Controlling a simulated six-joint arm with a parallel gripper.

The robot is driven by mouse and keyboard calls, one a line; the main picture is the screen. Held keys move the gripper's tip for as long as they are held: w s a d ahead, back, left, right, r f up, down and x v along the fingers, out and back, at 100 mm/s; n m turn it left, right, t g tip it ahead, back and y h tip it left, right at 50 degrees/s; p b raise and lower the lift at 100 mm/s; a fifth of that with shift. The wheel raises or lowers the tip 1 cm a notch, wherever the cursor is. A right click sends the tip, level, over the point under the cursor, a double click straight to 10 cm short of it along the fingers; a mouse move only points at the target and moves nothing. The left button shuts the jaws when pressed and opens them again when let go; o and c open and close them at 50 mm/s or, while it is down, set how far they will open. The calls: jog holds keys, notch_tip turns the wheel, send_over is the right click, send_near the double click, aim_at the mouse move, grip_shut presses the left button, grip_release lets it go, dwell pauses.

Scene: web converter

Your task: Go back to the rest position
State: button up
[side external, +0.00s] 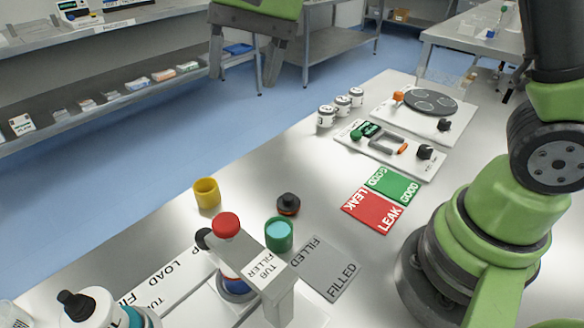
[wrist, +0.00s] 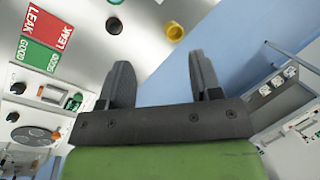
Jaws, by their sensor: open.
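My gripper (side external: 243,68) hangs high at the top of the side external view, fingers down. Its two dark fingers are apart with nothing between them. In the wrist view my gripper (wrist: 160,72) also shows spread and empty. It is clear of the bench and the objects. A yellow cup (side external: 207,193), a black and orange round piece (side external: 288,205) and a green cup with a light blue inside (side external: 279,235) stand upright on the bench, apart from each other. The yellow cup (wrist: 174,31) also shows in the wrist view.
The tub filler (side external: 268,268) stands at the front, beside the grey FILLED pad (side external: 328,266). The red LEAK pad (side external: 369,212) and green GOOD pad (side external: 393,185) lie further back. Several white jars (side external: 342,104) and panel devices (side external: 390,150) are behind. A bottle (side external: 95,308) stands front left.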

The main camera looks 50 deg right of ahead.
jog(key=s+d+r+n+t, duration=0.1)
jog(key=s+d+t, duration=0.2)
jog(key=s, duration=0.5)
jog(key=s+d+r+n+t+h, duration=0.1)
jog(key=s+d+r+n+t, duration=0.1)
jog(key=s+d, duration=0.3)
jog(key=s+t, duration=0.1)
jog(key=s, duration=0.3)
jog(key=shift+d+r, duration=0.15)
jog(key=shift+r, duration=0.15)
